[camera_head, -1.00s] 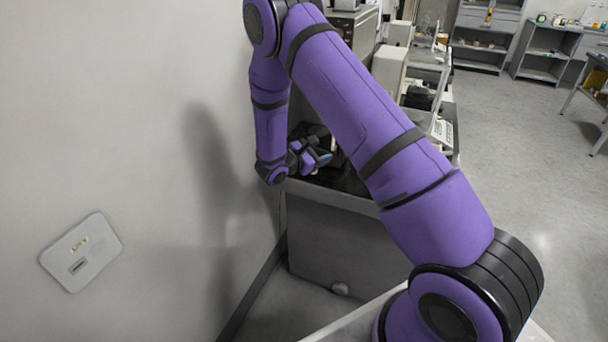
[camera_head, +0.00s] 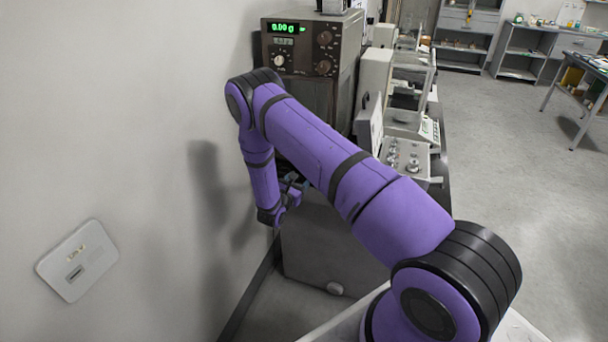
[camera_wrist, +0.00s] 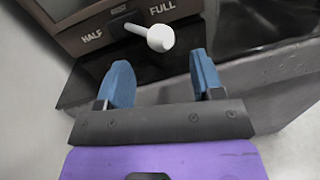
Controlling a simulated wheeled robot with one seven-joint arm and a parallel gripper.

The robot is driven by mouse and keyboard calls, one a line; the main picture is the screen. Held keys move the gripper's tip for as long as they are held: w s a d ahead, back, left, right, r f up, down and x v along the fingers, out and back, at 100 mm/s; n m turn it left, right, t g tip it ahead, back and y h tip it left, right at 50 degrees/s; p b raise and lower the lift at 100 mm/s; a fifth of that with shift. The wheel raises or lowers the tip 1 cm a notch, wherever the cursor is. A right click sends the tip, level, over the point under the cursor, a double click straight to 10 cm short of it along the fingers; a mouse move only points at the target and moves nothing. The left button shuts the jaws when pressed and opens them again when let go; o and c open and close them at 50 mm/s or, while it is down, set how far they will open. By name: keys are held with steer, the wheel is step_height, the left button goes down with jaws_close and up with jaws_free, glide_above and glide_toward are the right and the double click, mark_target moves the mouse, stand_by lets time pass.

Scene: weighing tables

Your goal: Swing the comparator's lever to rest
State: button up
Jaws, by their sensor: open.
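The comparator (camera_head: 312,62) is a brown-grey box with a green lit display and dials, at the back against the wall in the head view. Its lower front edge (camera_wrist: 105,27) shows in the wrist view with the words HALF and FULL. The lever (camera_wrist: 143,32) is a white rod with a round white knob, sticking out from between these words, its knob below FULL. My gripper (camera_wrist: 163,82) is open, its two blue fingers pointing toward the comparator. The knob lies beyond the fingertips, between their lines and nearer the right finger. In the head view my arm hides the lever.
The comparator stands on a dark bench top (camera_wrist: 160,75) with the wall close on its left. To its right in the head view are a tray of weights (camera_head: 405,158) and a white balance (camera_head: 415,125). A wall plate (camera_head: 77,260) is at lower left.

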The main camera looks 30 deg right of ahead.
steer(key=shift+x, duration=2.85)
jaws_close()
